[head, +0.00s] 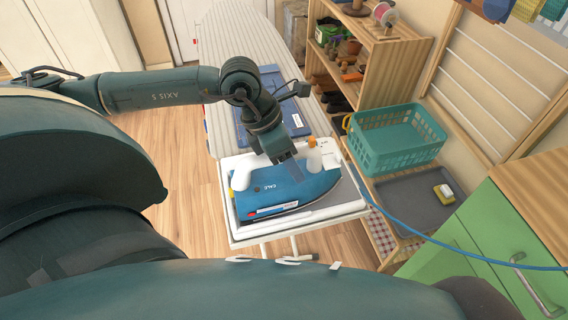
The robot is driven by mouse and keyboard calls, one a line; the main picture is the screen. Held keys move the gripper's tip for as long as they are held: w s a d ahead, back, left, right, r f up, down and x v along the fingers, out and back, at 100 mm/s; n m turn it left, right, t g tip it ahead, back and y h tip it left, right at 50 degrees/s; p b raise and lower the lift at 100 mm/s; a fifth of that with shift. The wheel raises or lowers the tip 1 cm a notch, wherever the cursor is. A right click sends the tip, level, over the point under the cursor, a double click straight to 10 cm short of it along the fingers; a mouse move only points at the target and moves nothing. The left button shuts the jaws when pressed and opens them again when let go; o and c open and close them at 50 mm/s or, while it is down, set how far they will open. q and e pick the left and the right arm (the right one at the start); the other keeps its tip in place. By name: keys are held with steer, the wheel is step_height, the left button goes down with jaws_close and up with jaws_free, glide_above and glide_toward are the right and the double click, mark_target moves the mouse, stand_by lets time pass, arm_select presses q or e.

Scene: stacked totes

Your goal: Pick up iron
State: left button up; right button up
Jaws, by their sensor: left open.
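The iron (305,187) is blue with white parts and lies on the white rest (262,227) at the near end of the ironing board. A blue cord trails from it to the right. My left arm reaches in from the left. My left gripper (284,158) is open and points down at the iron's handle area, between the white rear part and the orange-and-white front part. The gripper hides most of the handle. I cannot tell whether the fingers touch it. My right gripper is not in view.
The striped ironing board (233,42) runs away behind the iron, with folded blue cloth (270,82) on it. To the right are a green basket (398,142), a grey tray (405,200), a wooden shelf (405,50) and a green cabinet (490,250). Wooden floor is clear on the left.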

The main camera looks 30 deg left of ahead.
arm_select(q)
jaws_close()
stand_by(0.4)
stand_by(0.9)
steer(key=shift+w+r, duration=0.1)
steer(key=shift+r, duration=0.15)
